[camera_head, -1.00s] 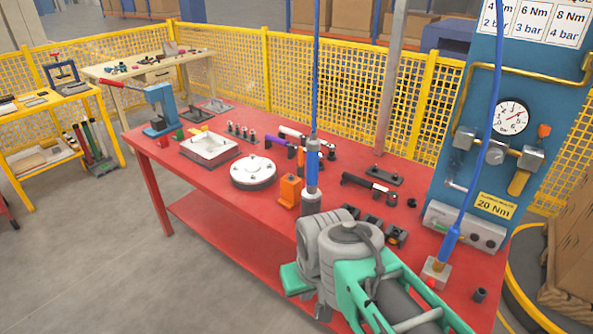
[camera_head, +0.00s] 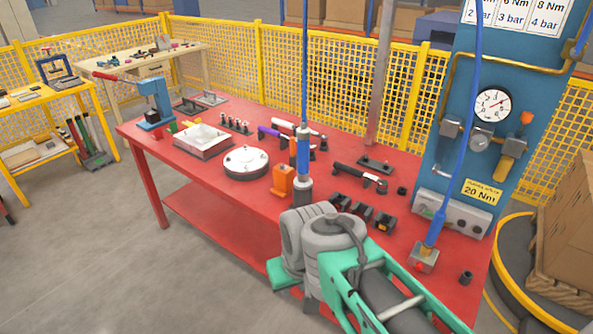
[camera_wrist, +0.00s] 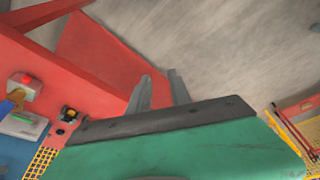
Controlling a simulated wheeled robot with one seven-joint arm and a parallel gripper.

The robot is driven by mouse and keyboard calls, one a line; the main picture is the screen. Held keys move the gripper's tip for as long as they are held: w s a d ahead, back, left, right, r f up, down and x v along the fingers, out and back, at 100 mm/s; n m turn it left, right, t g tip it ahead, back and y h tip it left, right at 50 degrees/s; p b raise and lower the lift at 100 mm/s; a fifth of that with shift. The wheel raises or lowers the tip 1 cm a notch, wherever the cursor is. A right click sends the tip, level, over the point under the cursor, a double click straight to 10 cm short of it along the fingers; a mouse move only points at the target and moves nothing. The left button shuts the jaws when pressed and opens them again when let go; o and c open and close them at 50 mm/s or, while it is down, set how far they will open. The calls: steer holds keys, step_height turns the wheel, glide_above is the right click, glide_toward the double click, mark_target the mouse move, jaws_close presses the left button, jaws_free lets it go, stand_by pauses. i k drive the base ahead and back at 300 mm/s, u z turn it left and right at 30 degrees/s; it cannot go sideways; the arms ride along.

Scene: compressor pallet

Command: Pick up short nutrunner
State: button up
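I cannot tell for sure which tool is the short nutrunner. A blue and grey upright tool (camera_head: 303,158) hangs on a blue hose above the middle of the red table (camera_head: 205,175). A black tool (camera_head: 358,176) lies on the table to its right, and a purple-handled tool (camera_head: 270,132) lies farther back. A second blue hose ends in a blue tool end (camera_head: 435,228) upright at a small block on the right. In the wrist view my gripper (camera_wrist: 159,78) shows two grey fingers apart with nothing between them, beyond the table's edge with floor below. My arm hides the gripper in the head view.
A white round flange (camera_head: 246,161), a white tray (camera_head: 202,140), an orange block (camera_head: 282,180) and several black holders (camera_head: 362,212) crowd the table. A blue panel with a pressure gauge (camera_head: 493,105) stands at the right. Yellow mesh fencing (camera_head: 345,90) runs behind. The floor at front left is clear.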

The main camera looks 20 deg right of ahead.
mark_target(302, 182)
steer(key=u, duration=0.5)
steer(key=k, duration=1.25)
steer(key=u, duration=1.15)
steer(key=i, duration=1.45)
steer(key=z, duration=1.2)
steer(key=i, duration=0.85)
steer(key=z, duration=0.15)
